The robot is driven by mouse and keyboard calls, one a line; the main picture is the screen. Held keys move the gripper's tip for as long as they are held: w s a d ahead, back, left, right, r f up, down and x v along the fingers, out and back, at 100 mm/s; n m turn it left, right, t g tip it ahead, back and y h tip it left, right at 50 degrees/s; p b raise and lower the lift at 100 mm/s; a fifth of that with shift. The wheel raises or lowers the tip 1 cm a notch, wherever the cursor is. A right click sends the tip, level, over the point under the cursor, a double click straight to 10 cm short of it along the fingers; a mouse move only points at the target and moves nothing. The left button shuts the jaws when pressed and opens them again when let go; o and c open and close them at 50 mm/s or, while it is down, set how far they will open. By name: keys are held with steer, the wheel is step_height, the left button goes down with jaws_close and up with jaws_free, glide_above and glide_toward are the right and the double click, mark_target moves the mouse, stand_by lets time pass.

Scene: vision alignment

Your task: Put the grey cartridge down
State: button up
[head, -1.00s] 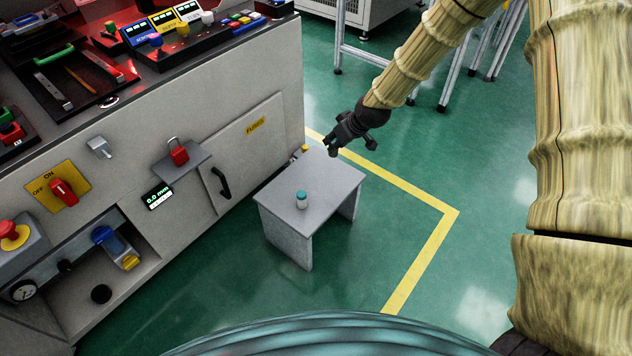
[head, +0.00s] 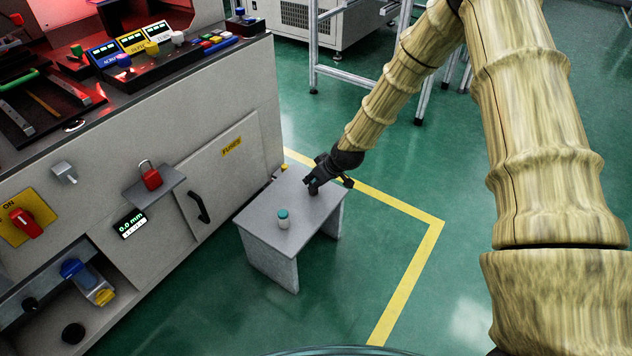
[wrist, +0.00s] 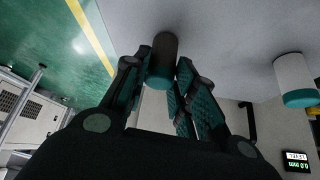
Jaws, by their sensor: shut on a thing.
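My gripper (head: 314,184) is low over the far right part of the small grey table (head: 262,228). In the wrist view my gripper (wrist: 163,72) is shut on the grey cartridge (wrist: 163,50), a dark grey cylinder between its fingers. The cartridge's far end is close to the table top; I cannot tell if it touches. In the head view the cartridge is mostly hidden by the gripper. A white jar with a teal lid (head: 283,220) stands upright on the table, apart from the gripper; it also shows in the wrist view (wrist: 295,80).
A grey cabinet with a door labelled FUSES (head: 232,147) and a black handle (head: 198,207) stands left of the table. A red padlock (head: 151,177) sits on a small shelf. A metal frame (head: 335,75) stands behind. The table top between jar and gripper is clear.

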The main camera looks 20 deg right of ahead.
steer(key=o, duration=0.9)
steer(key=p+v, duration=0.4)
steer(key=v, duration=0.8)
steer(key=s+a+f+m+g+h, duration=0.1)
steer(key=s+a+f+m+g, duration=0.25)
steer(key=s+f, duration=1.35)
steer(key=s, duration=0.7)
steer(key=s+f+m+g+h, duration=0.1)
steer(key=s, duration=0.8)
steer(key=s+f+m+g+h, duration=0.1)
steer(key=s+f, duration=0.1)
steer(key=s, duration=0.7)
steer(key=shift+s+f, duration=0.1)
steer(key=shift+s, duration=0.1)
